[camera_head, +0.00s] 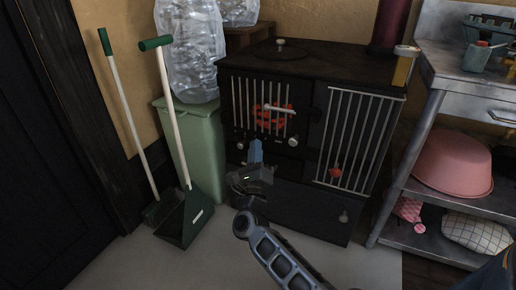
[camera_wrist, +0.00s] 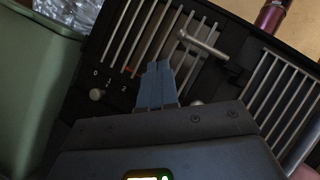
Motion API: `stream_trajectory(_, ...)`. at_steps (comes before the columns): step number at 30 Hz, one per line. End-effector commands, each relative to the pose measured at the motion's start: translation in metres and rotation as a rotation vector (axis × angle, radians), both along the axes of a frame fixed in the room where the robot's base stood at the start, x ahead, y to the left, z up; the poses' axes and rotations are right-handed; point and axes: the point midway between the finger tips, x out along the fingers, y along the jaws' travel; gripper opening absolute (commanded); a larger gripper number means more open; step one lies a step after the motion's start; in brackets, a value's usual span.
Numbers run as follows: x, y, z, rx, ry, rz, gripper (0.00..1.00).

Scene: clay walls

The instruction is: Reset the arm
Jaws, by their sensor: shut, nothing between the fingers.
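My gripper (camera_head: 255,150) is in front of the black stove (camera_head: 290,195), near its barred left door. In the wrist view my gripper (camera_wrist: 158,66) has its two blue fingers together, with nothing between them. The fingertips overlap the lower part of the door bars in that view; I cannot tell whether they touch. My arm (camera_head: 280,258) reaches up from the bottom of the head view. A light door handle (camera_wrist: 204,45) lies to the right of the fingertips in the wrist view. A knob (camera_wrist: 97,95) with number marks is to their left.
A green bin (camera_head: 196,140) with clear plastic bottles stands left of the stove. A broom (camera_head: 128,125) and a green dustpan (camera_head: 185,217) lean left of it. A metal shelf (camera_head: 452,195) with a pink basin (camera_head: 455,162) is at right. Floor is clear at lower left.

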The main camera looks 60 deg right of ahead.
Motion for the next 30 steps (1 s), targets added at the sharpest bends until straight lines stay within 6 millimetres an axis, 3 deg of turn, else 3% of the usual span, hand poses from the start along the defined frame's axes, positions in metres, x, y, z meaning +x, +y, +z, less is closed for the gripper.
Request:
stream_trajectory(20, -0.001, 0.004, -0.002, -0.005, 0.014, 0.003, 0.00)
stream_trajectory(25, -0.018, 0.040, -0.015, -0.077, 0.169, 0.032, 0.00)
stream_trajectory(30, -0.051, 0.103, -0.030, -0.247, 0.453, 0.086, 0.00)
